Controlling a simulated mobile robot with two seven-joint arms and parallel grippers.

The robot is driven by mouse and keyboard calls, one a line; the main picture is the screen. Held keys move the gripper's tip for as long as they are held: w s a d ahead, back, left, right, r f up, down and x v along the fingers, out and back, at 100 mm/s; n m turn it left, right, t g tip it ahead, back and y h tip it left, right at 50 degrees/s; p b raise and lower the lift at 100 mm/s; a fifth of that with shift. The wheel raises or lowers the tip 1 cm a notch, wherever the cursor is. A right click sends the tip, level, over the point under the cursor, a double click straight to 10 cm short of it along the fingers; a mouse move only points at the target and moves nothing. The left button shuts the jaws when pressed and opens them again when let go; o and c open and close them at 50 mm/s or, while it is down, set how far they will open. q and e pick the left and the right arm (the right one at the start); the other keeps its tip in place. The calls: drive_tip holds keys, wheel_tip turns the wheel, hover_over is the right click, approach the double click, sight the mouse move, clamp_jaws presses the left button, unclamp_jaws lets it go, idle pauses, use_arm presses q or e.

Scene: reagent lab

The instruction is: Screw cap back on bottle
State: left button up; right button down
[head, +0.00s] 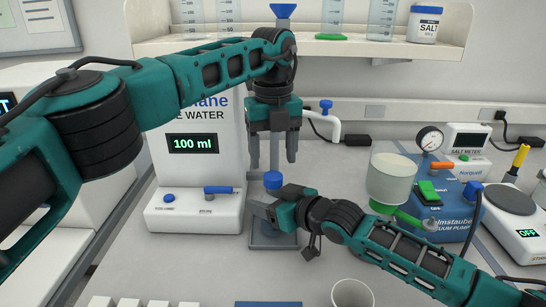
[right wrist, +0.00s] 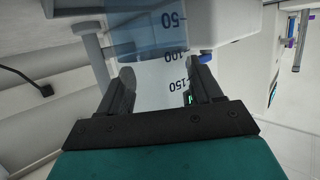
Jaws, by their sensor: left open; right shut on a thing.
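A blue cap (head: 272,180) sits at the top of the bottle in the head view; I cannot tell whether it is screwed tight. The bottle is mostly hidden there by my right gripper (head: 268,210), which is shut on it from the right side. In the right wrist view the bottle (right wrist: 150,65) is clear, with 50, 100 and 150 marks, between the fingers of the right gripper (right wrist: 161,82). My left gripper (head: 272,155) points down just above the cap. Its fingers are apart and hold nothing.
The water dispenser (head: 195,210), reading 100 ml, stands close on the left. A clear container (head: 391,182), the blue vacuum pump (head: 450,218) and a hotplate (head: 512,203) stand on the right. A white cup (head: 352,293) is in front. A shelf (head: 350,48) runs behind.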

sight(273, 175)
use_arm(q)
drive_tip(key=shift+c, duration=0.5)
drive_tip(key=shift+r+n, duration=0.9)
drive_tip(key=shift+n, duration=0.3)
drive_tip(key=r+n, duration=0.1)
drive_tip(key=n, duration=0.2)
drive_tip(key=shift+r, duration=0.35)
drive_tip(key=shift+f, duration=0.1)
drive_tip(key=shift+f, duration=3.9)
drive_tip(key=c, duration=1.1)
drive_tip(key=shift+o, duration=0.2)
drive_tip(key=m, duration=0.6)
drive_tip(key=shift+m, duration=0.3)
